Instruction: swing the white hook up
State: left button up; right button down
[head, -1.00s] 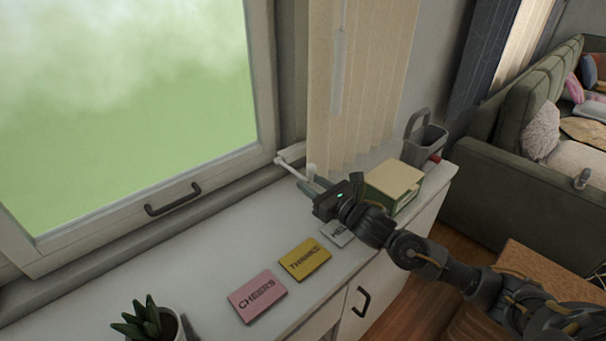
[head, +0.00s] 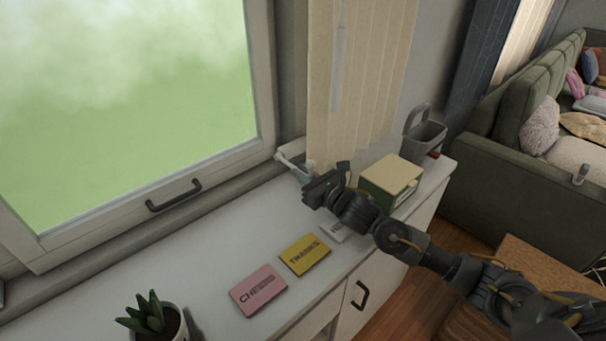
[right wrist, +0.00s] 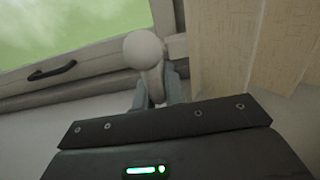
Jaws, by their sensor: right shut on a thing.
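The white hook (head: 288,160) is a slim white arm by the lower right corner of the window frame, just above the white sill cabinet. The fingers and gripper body hide part of the hook in the head view. My left gripper is not in view.
The window (head: 120,110) with a dark handle (head: 173,195) is at left. Vertical blinds (head: 360,80) hang just behind the gripper. A green-and-cream box (head: 391,180), a grey caddy (head: 424,134), a yellow card (head: 305,252), a pink card (head: 258,290) and a potted plant (head: 150,318) stand or lie on the cabinet.

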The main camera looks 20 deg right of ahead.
aim_at(299, 169)
jog(key=shift+r+p, duration=0.4)
jog(key=shift+p, duration=0.25)
jog(key=r+g+p, duration=0.1)
jog(key=g+p, duration=0.1)
jog(key=p, duration=0.3)
jog(key=w+r+g+h+p, duration=0.1)
jog(key=r+p, duration=0.1)
jog(key=p, duration=0.3)
jog(key=r+g+h+p, duration=0.1)
jog(key=r+g+p, duration=0.1)
jog(key=p, duration=0.3)
jog(key=shift+w+a+r+g, duration=0.25)
jog(key=shift+a+g, duration=0.05)
jog(key=shift+w+g+h+p, duration=0.15)
jog(key=shift+g+h+p, duration=0.2)
jog(key=shift+p, duration=0.6)
jog(key=shift+f, duration=0.1)
